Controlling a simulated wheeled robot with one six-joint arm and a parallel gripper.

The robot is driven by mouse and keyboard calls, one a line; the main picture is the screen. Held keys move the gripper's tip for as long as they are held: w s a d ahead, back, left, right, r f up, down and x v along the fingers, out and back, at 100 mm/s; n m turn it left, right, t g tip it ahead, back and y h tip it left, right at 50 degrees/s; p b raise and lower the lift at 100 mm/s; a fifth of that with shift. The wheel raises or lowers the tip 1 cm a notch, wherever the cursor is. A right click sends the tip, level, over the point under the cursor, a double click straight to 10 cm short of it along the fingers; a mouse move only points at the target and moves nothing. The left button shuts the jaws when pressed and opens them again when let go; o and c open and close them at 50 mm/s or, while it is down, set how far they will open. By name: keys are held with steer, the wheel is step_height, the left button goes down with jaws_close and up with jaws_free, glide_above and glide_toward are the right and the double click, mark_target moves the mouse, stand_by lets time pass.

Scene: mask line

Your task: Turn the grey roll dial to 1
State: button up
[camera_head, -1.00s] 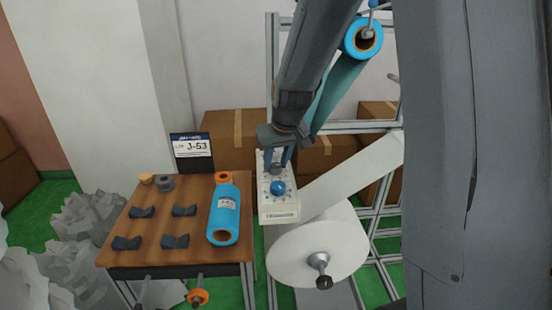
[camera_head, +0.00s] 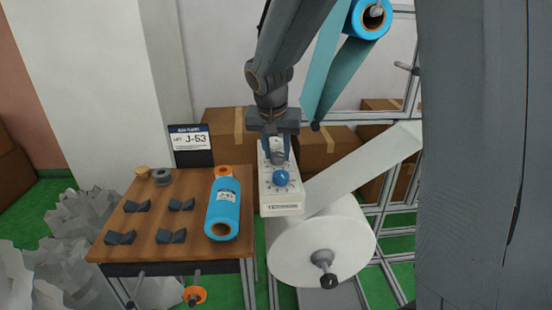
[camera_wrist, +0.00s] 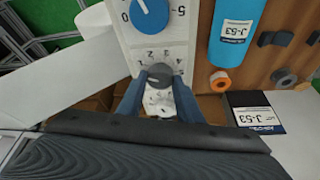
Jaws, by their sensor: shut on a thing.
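The white control box (camera_head: 284,200) stands beside the table, with a blue dial (camera_head: 281,178) at its near end. The grey roll dial (camera_wrist: 158,74) is at the box's far end, with printed numbers around it in the wrist view. My gripper (camera_head: 279,160) reaches down from above onto the grey dial. In the wrist view its two blue fingers (camera_wrist: 157,88) are on either side of the dial, shut on it. The fingers hide much of the grey dial in the head view. I cannot read which number its pointer marks.
A wooden table (camera_head: 160,240) on the left carries a blue roll (camera_head: 222,208), orange and grey rings and several dark blocks. A lot sign (camera_head: 191,146) stands behind it. A large white roll (camera_head: 320,245) with its web sits right of the box. Cardboard boxes (camera_head: 228,130) are behind.

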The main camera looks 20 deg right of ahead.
steer(key=shift+m+b, duration=0.3)
stand_by(0.4)
steer(key=o, duration=1)
steer(key=shift+o, duration=0.2)
steer(key=b+v, duration=0.1)
steer(key=v, duration=0.7)
steer(key=shift+w, duration=0.15)
